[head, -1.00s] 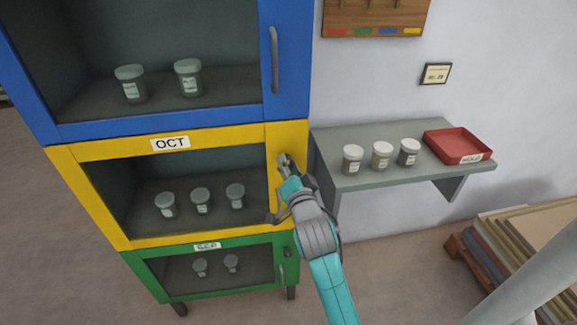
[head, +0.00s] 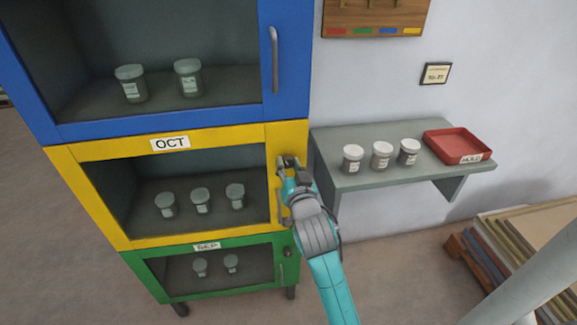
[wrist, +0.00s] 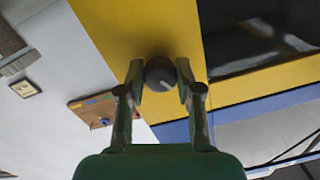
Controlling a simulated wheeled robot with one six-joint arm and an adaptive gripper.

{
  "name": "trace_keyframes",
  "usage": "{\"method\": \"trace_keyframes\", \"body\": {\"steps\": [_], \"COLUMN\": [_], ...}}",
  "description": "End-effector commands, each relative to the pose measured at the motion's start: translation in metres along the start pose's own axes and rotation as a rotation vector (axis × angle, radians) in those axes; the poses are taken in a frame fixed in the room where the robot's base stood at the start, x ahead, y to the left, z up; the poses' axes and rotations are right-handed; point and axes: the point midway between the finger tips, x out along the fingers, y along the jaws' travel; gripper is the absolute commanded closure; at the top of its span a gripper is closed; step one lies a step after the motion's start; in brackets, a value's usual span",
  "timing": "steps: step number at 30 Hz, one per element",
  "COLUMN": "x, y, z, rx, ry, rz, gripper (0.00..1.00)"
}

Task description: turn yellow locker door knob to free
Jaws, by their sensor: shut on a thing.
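The yellow locker door (head: 110,208) is the middle one of the stack, with an "OCT" label and a window; it looks closed. In the head view my gripper (head: 290,165) is at the upper right of this door, on its yellow frame. In the wrist view the dark round knob (wrist: 160,73) stands out from the yellow frame, between the two fingertips. My gripper is shut on the knob, one finger on each side. My gripper partly covers the yellow door's handle (head: 278,181) in the head view.
The blue locker (head: 180,130) is above and the green locker (head: 215,290) below. A grey shelf (head: 350,180) to the right carries several jars and a red tray (head: 458,144). A wooden board (head: 375,15) hangs on the wall. Stacked panels (head: 520,240) lie at the lower right.

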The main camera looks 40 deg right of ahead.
Motion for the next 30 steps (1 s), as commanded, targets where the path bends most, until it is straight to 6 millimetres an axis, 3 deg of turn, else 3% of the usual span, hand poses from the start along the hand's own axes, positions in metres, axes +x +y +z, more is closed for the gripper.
{"method": "trace_keyframes", "body": {"steps": [30], "x": [-0.0001], "y": [0.0003], "z": [-0.0010], "rx": [-0.909], "ry": [-0.041], "rz": [0.040], "gripper": [1.00]}}
